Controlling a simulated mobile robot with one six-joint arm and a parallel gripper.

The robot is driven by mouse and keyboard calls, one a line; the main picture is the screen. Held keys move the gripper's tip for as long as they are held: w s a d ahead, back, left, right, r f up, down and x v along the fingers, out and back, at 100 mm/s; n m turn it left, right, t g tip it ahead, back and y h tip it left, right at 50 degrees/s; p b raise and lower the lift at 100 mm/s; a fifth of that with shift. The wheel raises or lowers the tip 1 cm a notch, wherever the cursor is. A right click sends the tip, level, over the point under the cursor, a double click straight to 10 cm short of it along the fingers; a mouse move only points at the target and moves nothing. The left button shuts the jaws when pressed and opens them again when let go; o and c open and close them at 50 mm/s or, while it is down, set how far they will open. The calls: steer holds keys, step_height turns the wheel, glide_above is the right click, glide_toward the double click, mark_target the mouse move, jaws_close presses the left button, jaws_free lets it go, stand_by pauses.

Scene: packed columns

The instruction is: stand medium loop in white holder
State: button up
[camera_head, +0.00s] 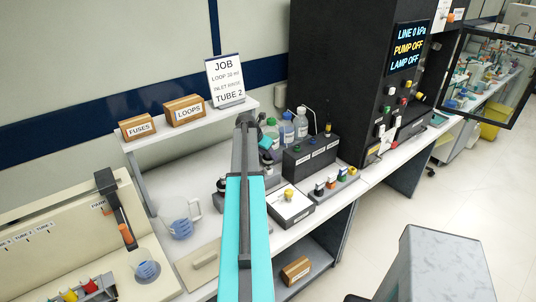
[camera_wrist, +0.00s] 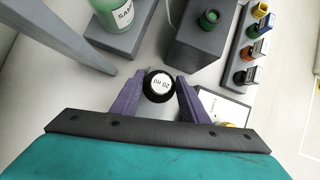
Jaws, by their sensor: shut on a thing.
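My gripper (camera_wrist: 160,82) is shut on a round black-topped piece with a white "20 ml" label (camera_wrist: 161,83), the medium loop. The label reads upside down in the wrist view. The fingers grip it from both sides, and its lower part is hidden. The holder at the near end (camera_wrist: 243,76) looks pale-marked, likely the white one. The same row stands right of my arm in the head view (camera_head: 319,189).
A dark block with a green-ringed port (camera_wrist: 208,18) stands between gripper and rack. A white-topped box with a yellow knob (camera_head: 290,205) lies in front of it. Bottles (camera_head: 301,123) stand behind. A beaker (camera_head: 180,219) is on the left. The job card (camera_head: 225,80) reads "LOOP 20 ml".

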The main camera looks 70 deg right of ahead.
mark_target(266, 157)
steer(key=shift+f+b, duration=0.4)
steer(key=shift+f, duration=1.15)
stand_by(0.4)
steer(key=o, duration=1.6)
steer(key=shift+c, duration=0.2)
steer(key=shift+r, duration=0.1)
steer(key=b+v, duration=0.4)
steer(key=v, duration=0.9)
steer(key=shift+a+r, duration=0.2)
